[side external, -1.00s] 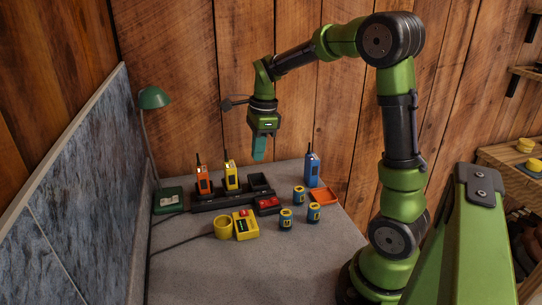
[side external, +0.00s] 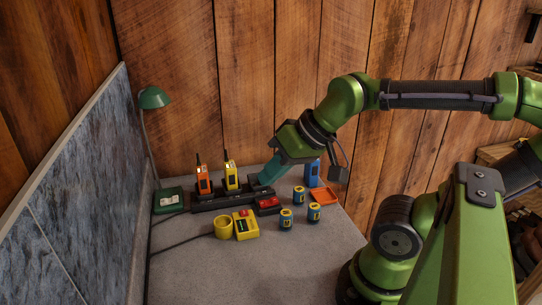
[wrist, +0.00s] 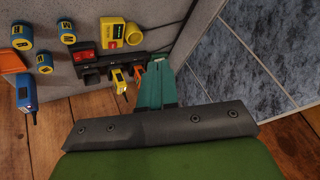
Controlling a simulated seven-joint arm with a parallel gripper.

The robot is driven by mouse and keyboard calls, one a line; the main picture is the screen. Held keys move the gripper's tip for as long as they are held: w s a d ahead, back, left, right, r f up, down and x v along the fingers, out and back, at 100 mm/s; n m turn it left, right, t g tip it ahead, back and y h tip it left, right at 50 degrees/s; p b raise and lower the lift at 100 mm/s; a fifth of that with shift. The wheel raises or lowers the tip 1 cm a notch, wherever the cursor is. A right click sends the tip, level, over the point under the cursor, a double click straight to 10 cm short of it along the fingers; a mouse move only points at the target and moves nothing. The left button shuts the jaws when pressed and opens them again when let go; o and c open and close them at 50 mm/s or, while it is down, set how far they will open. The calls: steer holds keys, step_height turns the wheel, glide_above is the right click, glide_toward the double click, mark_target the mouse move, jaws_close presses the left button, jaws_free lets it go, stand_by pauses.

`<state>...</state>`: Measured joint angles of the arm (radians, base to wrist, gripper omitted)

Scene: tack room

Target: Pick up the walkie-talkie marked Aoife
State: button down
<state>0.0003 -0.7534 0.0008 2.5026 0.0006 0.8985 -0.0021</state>
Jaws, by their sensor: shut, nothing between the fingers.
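An orange walkie-talkie (side external: 203,181) and a yellow walkie-talkie (side external: 231,177) stand upright in a black charging bank (side external: 222,199). A blue walkie-talkie (side external: 312,172) stands apart at the right, partly hidden behind my gripper. No name can be read on any of them. My gripper (side external: 265,180) is shut and empty, tilted down to the left, with its teal fingertips over the right end of the bank. In the wrist view the fingers (wrist: 157,75) overlap the bank's end by the orange walkie-talkie (wrist: 139,77); the yellow (wrist: 119,79) and blue (wrist: 27,95) ones also show.
A red-and-black item (side external: 268,203) sits before the bank. A yellow box (side external: 246,225), yellow ring or cup (side external: 223,228), several blue-yellow cylinders (side external: 286,219) and an orange tray (side external: 323,196) lie nearby. A green lamp (side external: 154,98) stands left. The table's front is clear.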

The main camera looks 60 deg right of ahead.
stand_by(0.3)
steer(key=shift+c, duration=1.1)
jaws_free()
